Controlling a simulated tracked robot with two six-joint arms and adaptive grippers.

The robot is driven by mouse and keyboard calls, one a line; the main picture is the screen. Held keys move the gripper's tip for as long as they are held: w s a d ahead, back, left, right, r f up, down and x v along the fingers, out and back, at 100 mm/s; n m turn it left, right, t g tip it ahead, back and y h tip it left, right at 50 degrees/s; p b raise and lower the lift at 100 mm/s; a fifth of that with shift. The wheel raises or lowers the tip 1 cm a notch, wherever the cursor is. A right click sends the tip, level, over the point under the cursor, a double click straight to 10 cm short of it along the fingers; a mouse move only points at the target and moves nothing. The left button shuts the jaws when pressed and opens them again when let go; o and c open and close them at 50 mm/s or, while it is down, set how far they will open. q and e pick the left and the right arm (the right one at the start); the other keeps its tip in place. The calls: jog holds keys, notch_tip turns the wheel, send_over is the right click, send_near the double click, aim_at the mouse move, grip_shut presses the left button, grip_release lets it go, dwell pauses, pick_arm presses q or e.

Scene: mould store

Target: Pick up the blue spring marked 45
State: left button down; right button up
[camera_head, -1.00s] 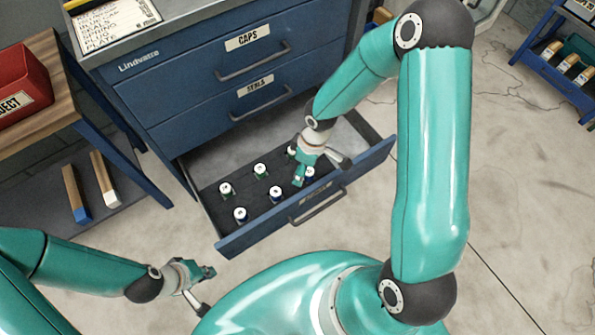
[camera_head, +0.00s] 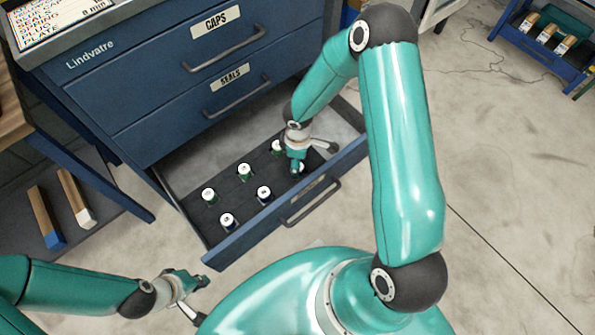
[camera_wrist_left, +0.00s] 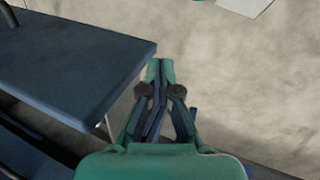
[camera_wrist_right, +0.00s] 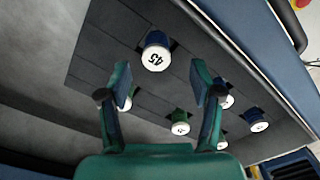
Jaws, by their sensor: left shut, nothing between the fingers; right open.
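The blue spring marked 45 (camera_wrist_right: 155,60) stands upright in the open drawer, its white cap readable in the right wrist view. In the head view a blue spring at the right end of the front row (camera_head: 301,168), mostly hidden by my right gripper, appears to be this one. My right gripper (camera_head: 295,168) is open above it; in the right wrist view its fingertips (camera_wrist_right: 163,78) lie on either side of the line toward the spring, apart from it. My left gripper (camera_head: 197,294) is shut and empty, away from the drawer; it also shows in the left wrist view (camera_wrist_left: 160,64).
Two more blue springs (camera_head: 264,194) share the front row; green springs (camera_head: 209,197) stand in the row behind. The drawer front (camera_head: 250,232) and side walls border them. Closed drawers labelled SEALS (camera_head: 230,78) and CAPS (camera_head: 216,21) are above. A low shelf stands at left.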

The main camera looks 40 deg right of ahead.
jog(key=f+b, duration=0.1)
jog(key=f, duration=0.4)
jog(key=shift+w+d+f+b, duration=0.15)
jog(key=shift+w+b, duration=0.05)
jog(key=shift+b, duration=0.15)
grip_shut()
